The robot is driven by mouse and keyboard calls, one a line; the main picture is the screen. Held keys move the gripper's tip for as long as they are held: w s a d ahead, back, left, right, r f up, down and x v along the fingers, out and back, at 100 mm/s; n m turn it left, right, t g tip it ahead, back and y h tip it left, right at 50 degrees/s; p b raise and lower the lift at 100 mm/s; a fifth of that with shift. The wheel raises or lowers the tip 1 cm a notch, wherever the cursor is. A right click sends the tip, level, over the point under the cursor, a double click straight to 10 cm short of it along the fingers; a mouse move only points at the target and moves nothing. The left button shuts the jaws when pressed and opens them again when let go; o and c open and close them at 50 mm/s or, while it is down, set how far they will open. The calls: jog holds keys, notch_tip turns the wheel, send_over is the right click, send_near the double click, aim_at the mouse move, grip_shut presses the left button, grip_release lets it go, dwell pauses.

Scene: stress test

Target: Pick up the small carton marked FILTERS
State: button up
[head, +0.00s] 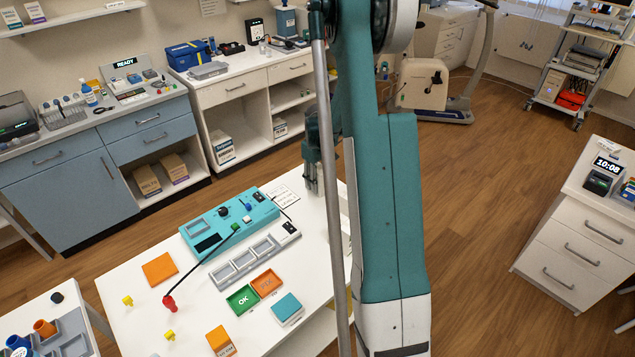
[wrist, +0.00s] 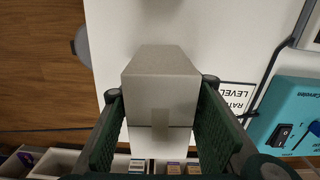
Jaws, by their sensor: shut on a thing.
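In the wrist view a plain pale grey carton (wrist: 160,85) stands between the two dark green fingers of my gripper (wrist: 160,128). The fingers press on its left and right sides, so my gripper is shut on it. No FILTERS marking is readable on the faces I see. The white table top lies around the carton; I cannot tell whether it touches the table.
A teal device (head: 228,222) with knobs stands on the white table (head: 135,270), near a printed card (wrist: 235,97). Grey trays, a green OK tray (head: 242,299), an orange tray and small blocks lie nearer. Other cartons (head: 147,180) sit on low cabinet shelves behind.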

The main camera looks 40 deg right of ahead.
aim_at(318, 168)
notch_tip(318, 168, up, 10)
jog(key=shift+f+p, duration=0.1)
jog(key=shift+p, duration=0.45)
jog(key=shift+s, duration=0.1)
dwell(0.6)
